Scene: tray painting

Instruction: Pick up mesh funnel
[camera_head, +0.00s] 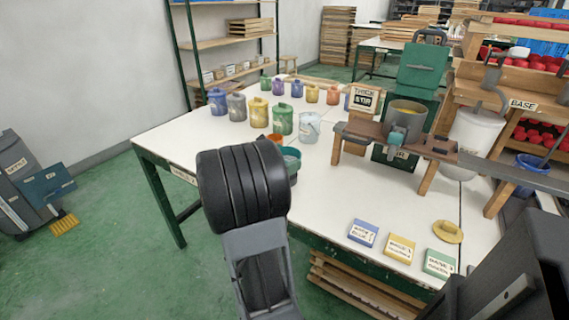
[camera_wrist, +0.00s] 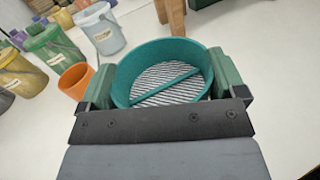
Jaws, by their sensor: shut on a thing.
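The mesh funnel (camera_wrist: 186,51) is a teal round ring with a grey striped mesh and a bar across it. In the wrist view it sits between the green fingers of my gripper (camera_wrist: 171,88), which are shut on its two sides. In the head view the mesh funnel (camera_head: 291,154) shows only in part, above the white table, behind my dark arm. My gripper's fingers are hidden behind my arm in the head view. Whether the funnel touches the table cannot be told.
An orange cup (camera_wrist: 76,80) stands just left of the funnel. A whitish bucket (camera_head: 309,127) and several coloured paint jars stand behind it on the white table (camera_head: 330,205). A wooden stand (camera_head: 385,140) holds a grey pot to the right. Coloured labelled blocks (camera_head: 399,248) lie at the front right.

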